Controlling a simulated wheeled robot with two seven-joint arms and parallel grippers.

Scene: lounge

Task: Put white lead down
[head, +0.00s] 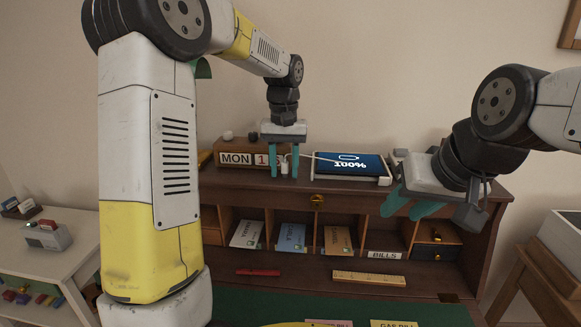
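A white lead (284,165) shows at the back of the desk top, its small white end upright between my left gripper's teal fingers. A thin white line runs from there to the tablet (350,163), which lies in a white stand and reads 100%. My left gripper (284,162) points down over the desk top, its fingers apart with gaps visible on both sides of the lead's end. Whether the lead's end rests on the wood is unclear. My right gripper (412,206) is open and empty, in front of the desk's right side.
A wooden calendar block (236,159) reading MON stands left of the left gripper. Below are pigeonholes with booklets, a BILLS slot (384,254), a red pen-like item (258,272) and a ruler (368,279). A white side table (40,258) stands left.

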